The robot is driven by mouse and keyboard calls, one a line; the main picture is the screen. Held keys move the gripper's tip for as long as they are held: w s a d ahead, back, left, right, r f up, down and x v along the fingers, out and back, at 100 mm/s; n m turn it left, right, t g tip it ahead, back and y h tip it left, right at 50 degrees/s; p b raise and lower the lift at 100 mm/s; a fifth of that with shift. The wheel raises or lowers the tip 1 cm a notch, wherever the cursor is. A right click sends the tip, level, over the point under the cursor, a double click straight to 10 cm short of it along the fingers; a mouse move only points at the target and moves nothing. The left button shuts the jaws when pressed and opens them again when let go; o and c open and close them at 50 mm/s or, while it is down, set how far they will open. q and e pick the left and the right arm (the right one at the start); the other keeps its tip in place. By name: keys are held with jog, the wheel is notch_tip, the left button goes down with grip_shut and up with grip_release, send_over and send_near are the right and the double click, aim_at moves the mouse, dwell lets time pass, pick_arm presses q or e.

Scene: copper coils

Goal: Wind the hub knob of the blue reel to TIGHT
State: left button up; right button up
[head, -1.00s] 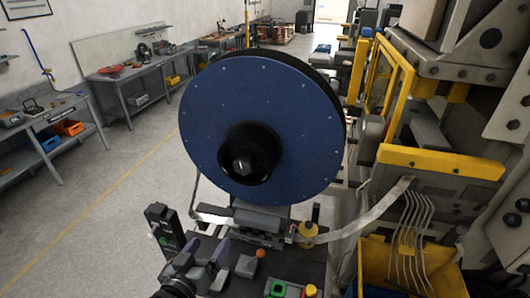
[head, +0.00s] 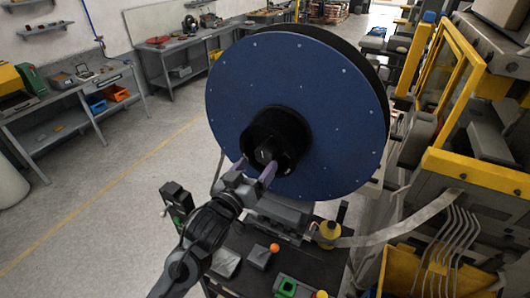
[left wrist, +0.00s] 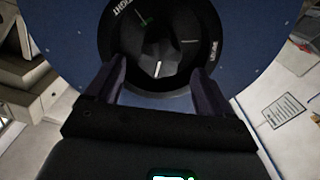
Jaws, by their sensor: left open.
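The blue reel (head: 330,110) stands upright with a black hub at its centre. Its hub knob (head: 265,153) is dark and faceted. In the left wrist view the knob (left wrist: 150,50) has a white line pointing down. The dark ring around it reads TIGHT (left wrist: 130,6) at upper left, near a green mark; a smaller label at right is hard to read. My left gripper (head: 256,168) is open in front of the hub, just below the knob. In the left wrist view its fingers (left wrist: 160,76) flank the knob's lower part; contact cannot be told. My right gripper is out of view.
Open floor lies at left.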

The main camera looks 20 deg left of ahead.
aim_at(263, 158)
pick_arm(q)
jog(key=shift+w+d+p, duration=0.15)
jog(key=shift+w+p, duration=0.2)
jog(key=shift+w, duration=1.05)
jog(key=shift+w+d+p, duration=0.15)
jog(key=shift+w+p, duration=0.15)
jog(key=shift+w, duration=1.1)
jog(key=shift+c, duration=0.5)
jog(key=c, duration=1)
